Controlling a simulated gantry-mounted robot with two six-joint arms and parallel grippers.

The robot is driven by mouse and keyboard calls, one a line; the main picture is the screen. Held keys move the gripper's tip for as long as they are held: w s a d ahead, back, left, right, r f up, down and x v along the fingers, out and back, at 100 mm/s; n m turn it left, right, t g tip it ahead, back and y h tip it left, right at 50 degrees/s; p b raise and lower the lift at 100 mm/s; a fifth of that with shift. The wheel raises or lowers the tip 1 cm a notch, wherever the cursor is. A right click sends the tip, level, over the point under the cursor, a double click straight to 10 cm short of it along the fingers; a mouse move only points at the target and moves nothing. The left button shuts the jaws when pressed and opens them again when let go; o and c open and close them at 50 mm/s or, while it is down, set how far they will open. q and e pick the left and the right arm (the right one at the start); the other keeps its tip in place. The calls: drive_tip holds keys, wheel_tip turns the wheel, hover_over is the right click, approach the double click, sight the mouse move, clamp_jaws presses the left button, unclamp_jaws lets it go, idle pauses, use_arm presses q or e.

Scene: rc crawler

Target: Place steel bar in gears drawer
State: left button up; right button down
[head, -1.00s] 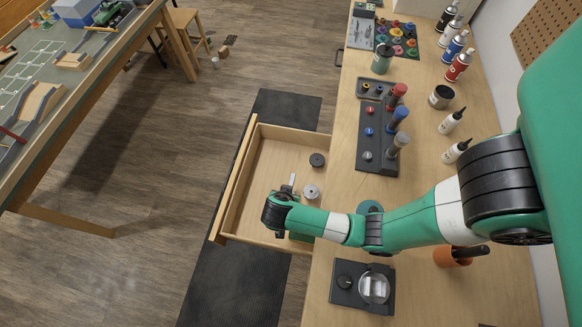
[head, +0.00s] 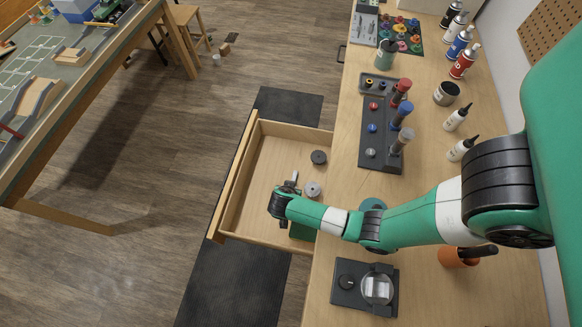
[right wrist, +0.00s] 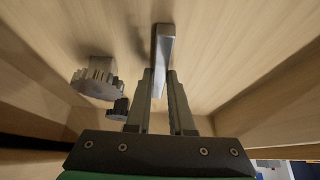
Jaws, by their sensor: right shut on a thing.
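The steel bar (right wrist: 164,55) is a grey metal bar between the fingers of my right gripper (right wrist: 160,82), which is shut on it. The bar's far part sticks out beyond the fingertips over the drawer's wooden floor; I cannot tell whether it touches. In the head view my right gripper (head: 287,192) is over the open drawer (head: 262,172), with the bar's end (head: 294,176) just showing. A silver gear (head: 312,190) and a dark gear (head: 318,157) lie in the drawer to the right of the gripper. My left gripper is not in view.
A green object (head: 303,231) is partly hidden under my right arm at the drawer's near end. The workbench holds a screwdriver rack (head: 381,140), a magnifier stand (head: 365,287) and several bottles. The drawer's left part is clear.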

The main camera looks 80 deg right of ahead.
drive_tip(key=c, duration=0.8)
unclamp_jaws()
drive_tip(key=shift+a+r, duration=0.1)
drive_tip(key=shift+r, duration=0.3)
drive_tip(key=p+v, duration=0.3)
drive_tip(key=v, duration=0.8)
drive_tip(key=shift+a, duration=0.2)
drive_tip(key=shift+r, duration=0.1)
